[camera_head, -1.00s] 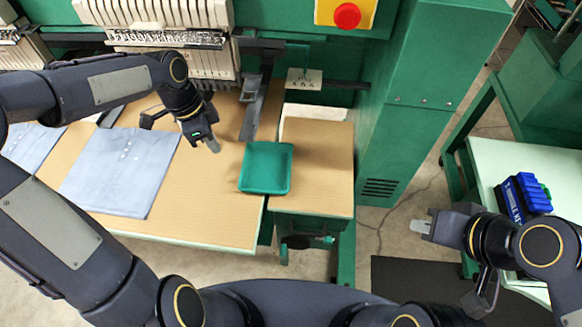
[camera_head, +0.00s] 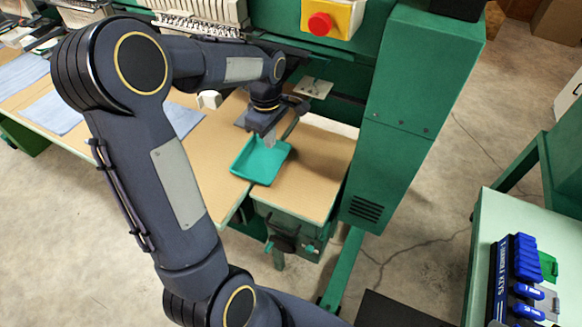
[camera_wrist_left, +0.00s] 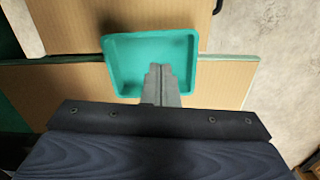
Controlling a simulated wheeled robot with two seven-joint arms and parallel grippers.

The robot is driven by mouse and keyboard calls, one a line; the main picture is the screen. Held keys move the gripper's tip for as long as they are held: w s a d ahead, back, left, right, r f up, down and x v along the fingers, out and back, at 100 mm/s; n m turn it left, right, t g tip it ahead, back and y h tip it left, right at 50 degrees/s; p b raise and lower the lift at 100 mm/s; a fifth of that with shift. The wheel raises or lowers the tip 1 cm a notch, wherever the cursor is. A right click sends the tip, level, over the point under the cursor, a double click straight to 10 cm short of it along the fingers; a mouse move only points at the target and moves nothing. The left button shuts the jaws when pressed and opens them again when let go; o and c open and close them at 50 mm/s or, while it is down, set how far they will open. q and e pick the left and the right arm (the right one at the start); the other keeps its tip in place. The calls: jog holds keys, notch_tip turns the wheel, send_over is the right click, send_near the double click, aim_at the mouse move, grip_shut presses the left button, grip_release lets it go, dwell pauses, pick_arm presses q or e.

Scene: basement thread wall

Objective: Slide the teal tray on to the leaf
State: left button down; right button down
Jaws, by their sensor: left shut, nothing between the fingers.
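The teal tray (camera_head: 258,164) sits at the seam between the brown table (camera_head: 200,170) and the leaf (camera_head: 322,172), the smaller brown board to its right. In the left wrist view the tray (camera_wrist_left: 125,62) lies across the seam, partly over each board. My left gripper (camera_head: 268,141) is shut and empty, pointing down at the tray's far side. In the left wrist view its fingertips (camera_wrist_left: 160,72) overlap the tray's interior and near wall. I cannot tell whether they touch it. My right gripper is out of view.
The green machine (camera_head: 415,110) with a red button (camera_head: 319,24) stands behind and right of the leaf. Folded blue cloth (camera_head: 55,112) lies on the table at left. A pale green bench (camera_head: 500,215) holds a blue rack (camera_head: 515,270). The leaf's right part is clear.

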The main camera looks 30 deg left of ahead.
aim_at(273, 172)
pick_arm(q)
jog(key=shift+n, duration=0.3)
notch_tip(273, 172, down, 10)
jog(key=shift+w+a+f, duration=0.1)
jog(key=shift+f, duration=0.05)
dwell(0.3)
jog(key=d+b, duration=0.1)
jog(key=d, duration=0.3)
jog(key=d+b, duration=0.1)
jog(key=d, duration=0.3)
jog(key=w+d+b, duration=0.1)
jog(key=d, duration=0.3)
jog(key=shift+d, duration=0.5)
